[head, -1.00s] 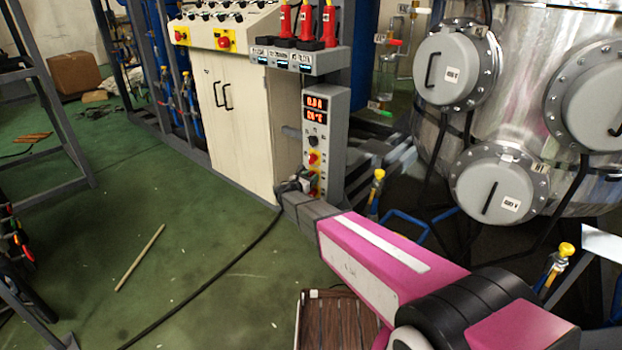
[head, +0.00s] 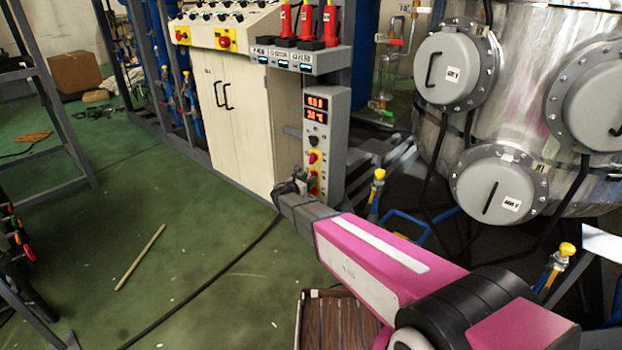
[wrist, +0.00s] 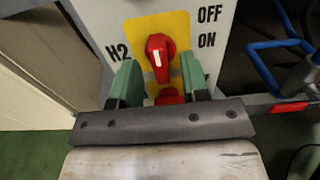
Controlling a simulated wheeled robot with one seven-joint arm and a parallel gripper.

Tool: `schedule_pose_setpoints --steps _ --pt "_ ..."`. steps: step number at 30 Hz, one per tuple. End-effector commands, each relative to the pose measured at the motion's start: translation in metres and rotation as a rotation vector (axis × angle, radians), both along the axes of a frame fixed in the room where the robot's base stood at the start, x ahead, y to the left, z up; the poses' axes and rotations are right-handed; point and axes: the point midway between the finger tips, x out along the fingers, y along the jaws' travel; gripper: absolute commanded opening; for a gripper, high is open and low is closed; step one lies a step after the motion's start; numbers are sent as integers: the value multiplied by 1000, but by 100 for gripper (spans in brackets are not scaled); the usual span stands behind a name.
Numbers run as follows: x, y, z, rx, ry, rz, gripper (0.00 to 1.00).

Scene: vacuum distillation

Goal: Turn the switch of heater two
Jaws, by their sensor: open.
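The heater two switch (wrist: 160,46) is a red knob on a yellow plate marked H2, OFF and ON in the wrist view. Its white mark stands nearly upright. My gripper (wrist: 160,82) is open, its two green fingers apart below and either side of the knob, with nothing seen held. Another red part (wrist: 168,97) shows between the fingers, partly hidden by the gripper bar. In the head view, my gripper (head: 292,187) is at the lower front of the grey heater box (head: 340,135), covering part of its lower controls.
A cream cabinet (head: 240,125) stands left of the heater box. Red displays (head: 316,109) and an upper red switch (head: 314,157) are on the box. Blue pipes (head: 405,220) and a steel vessel (head: 520,130) are to the right. Green floor (head: 210,235) is mostly open at left.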

Motion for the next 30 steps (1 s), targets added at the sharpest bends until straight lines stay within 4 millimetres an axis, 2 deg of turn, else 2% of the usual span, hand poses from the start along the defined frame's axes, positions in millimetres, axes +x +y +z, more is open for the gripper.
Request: schedule_pose_setpoints --steps 6,13,18,25,30 --pt "-36 26 0 0 1 1 42" --pt "-61 46 0 -1 1 0 42" --pt "-68 53 0 -1 1 0 42" --pt "-69 53 0 0 0 -1 42" --pt "-70 46 0 22 1 -14 42"
